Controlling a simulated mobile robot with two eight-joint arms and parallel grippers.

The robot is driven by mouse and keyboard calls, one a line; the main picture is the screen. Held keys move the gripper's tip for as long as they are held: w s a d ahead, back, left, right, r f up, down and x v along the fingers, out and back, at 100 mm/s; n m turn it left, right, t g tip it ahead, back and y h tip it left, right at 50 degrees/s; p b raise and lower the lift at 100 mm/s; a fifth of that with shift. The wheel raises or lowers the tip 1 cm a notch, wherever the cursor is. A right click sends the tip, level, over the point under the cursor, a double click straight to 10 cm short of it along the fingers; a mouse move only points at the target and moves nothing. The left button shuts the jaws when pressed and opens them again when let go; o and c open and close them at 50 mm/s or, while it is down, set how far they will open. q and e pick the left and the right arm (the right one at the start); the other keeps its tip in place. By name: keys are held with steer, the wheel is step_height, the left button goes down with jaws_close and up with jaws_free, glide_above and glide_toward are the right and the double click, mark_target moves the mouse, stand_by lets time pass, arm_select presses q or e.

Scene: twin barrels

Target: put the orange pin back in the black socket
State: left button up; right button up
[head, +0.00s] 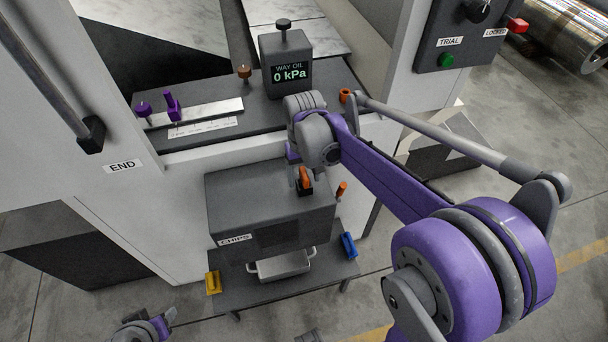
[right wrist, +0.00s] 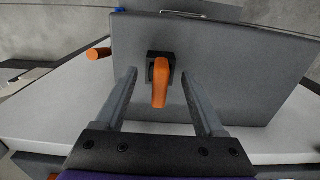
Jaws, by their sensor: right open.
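An orange pin (head: 304,174) stands at a black socket (head: 306,191) on top of the grey chips box (head: 240,190). In the right wrist view the orange pin (right wrist: 160,88) overlaps the square black socket (right wrist: 151,70); how deep it sits is hidden. My right gripper (right wrist: 160,78) is open, with one finger on each side of the pin and visible gaps to both. In the head view the right gripper (head: 301,175) reaches down over the box, partly hidden by its wrist. My left gripper (head: 168,318) is at the bottom left, away from the box; its jaw opening is unclear.
Another orange piece (head: 341,190) sticks out at the box's right side. A way oil block (head: 285,62) and an orange ring-like piece (head: 345,96) stand on the ledge behind.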

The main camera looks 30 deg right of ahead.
mark_target(304, 173)
steer(key=shift+r, duration=0.1)
step_height(304, 173, up, 11)
steer(key=shift+f+p, duration=0.15)
steer(key=shift+p, duration=0.25)
stand_by(0.3)
steer(key=s+a+f+n+t, duration=0.1)
steer(key=s+a+f+t, duration=0.1)
steer(key=s+f, duration=0.3)
steer(key=s+a+f+n+t, duration=0.1)
steer(key=s+a+f+t, duration=0.2)
steer(key=s, duration=0.7)
steer(key=shift+s+a+f+n, duration=0.3)
steer(key=shift+a+f, duration=0.6)
steer(key=shift+f, duration=0.4)
